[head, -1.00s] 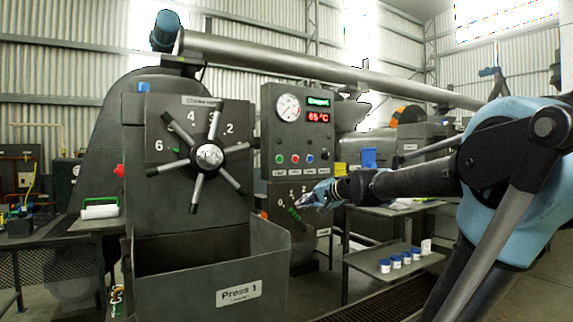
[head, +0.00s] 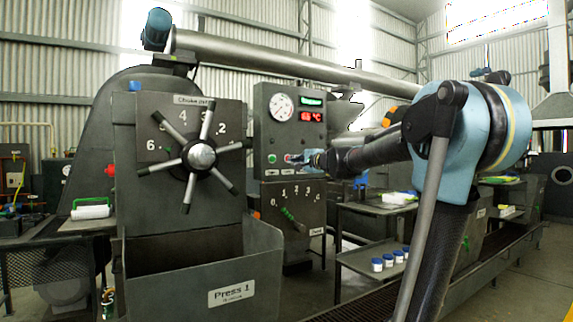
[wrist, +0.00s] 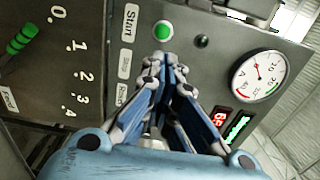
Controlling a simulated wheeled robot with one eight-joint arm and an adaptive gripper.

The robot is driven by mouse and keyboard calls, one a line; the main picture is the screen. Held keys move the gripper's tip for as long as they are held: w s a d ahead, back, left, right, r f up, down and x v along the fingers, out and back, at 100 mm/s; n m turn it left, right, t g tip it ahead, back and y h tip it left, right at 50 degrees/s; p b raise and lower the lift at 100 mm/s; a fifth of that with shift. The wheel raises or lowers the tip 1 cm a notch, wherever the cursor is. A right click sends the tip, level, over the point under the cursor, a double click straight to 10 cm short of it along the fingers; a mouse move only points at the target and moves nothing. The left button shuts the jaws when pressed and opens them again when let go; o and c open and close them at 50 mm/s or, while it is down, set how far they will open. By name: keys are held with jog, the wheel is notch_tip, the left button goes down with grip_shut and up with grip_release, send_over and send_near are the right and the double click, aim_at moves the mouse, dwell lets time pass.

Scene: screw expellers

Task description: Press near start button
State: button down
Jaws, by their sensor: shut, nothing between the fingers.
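The start button (wrist: 162,31) is round, green and labelled "Start" in the wrist view. It also shows in the head view (head: 271,158), at the left of the button row on the Press 1 control panel. My gripper (wrist: 168,72) is shut and empty. In the wrist view its fingertips appear just below the green button; I cannot tell whether they touch the panel. In the head view my gripper (head: 294,160) is at the button row, right of the green button and beside the red one (head: 287,158). My fingers hide the buttons by the "Stop" and "Reset" labels.
A dark round button (wrist: 202,41) is right of the green one. The gauge (head: 281,107) and lit displays (head: 312,116) are above the row. A green-handled lever (head: 290,215) with a numbered scale is below. The spoked choke wheel (head: 201,156) stands left.

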aim_at(275, 159)
jog(key=x, duration=1.3)
jog(key=shift+w+a, duration=0.1)
jog(key=shift+a, duration=0.05)
jog(key=shift+w, duration=0.1)
jog(key=shift+w+a, duration=0.4)
jog(key=shift+w, duration=0.05)
jog(key=shift+w+r, duration=0.15)
jog(key=shift+s, duration=0.25)
jog(key=v, duration=1.4)
